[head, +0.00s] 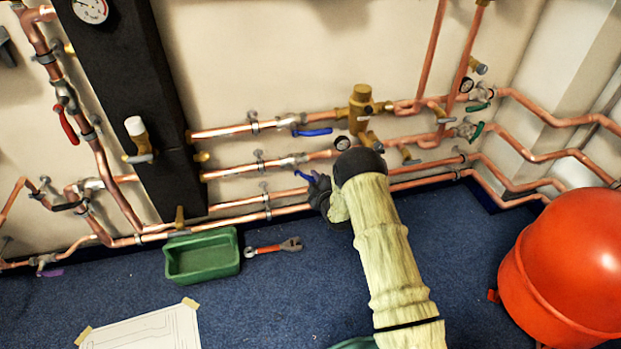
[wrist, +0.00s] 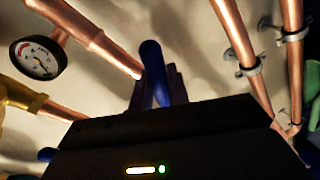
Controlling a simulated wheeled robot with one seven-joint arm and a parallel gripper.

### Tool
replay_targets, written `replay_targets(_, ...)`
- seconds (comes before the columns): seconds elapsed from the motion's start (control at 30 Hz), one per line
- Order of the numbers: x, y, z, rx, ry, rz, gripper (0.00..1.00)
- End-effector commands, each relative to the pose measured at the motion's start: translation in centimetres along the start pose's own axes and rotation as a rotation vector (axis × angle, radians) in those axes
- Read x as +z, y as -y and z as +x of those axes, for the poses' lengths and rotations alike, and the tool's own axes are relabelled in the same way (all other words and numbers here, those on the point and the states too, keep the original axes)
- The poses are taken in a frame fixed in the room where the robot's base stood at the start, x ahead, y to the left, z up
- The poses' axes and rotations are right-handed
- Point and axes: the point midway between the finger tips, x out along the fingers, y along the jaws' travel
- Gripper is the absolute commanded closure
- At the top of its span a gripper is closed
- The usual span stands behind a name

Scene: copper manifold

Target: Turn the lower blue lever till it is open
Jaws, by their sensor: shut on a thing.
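The lower blue lever (head: 303,175) sits on the middle copper pipe in the head view, slanting down and right from its valve. My gripper (head: 319,183) is at its free end. In the wrist view the blue lever (wrist: 151,58) stands between the dark fingers of my gripper (wrist: 156,88), which are shut on it. The gripper hides part of the lever. The upper blue lever (head: 312,132) lies along the pipe above, apart from my gripper.
A pressure gauge (head: 342,143) and brass valve (head: 361,105) are close above my arm. A green tray (head: 203,277) and a wrench (head: 273,247) lie on the blue floor. A red vessel (head: 565,265) stands at the right.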

Motion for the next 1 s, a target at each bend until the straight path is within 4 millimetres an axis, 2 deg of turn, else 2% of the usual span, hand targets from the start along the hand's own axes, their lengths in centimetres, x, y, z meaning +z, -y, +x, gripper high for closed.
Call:
replay_targets(0.5,-0.5,-2.5,-0.6,-0.004,0.087,-0.423,1.0)
replay_targets(1.0,-0.6,-3.1,-0.7,-0.002,0.112,-0.534,1.0)
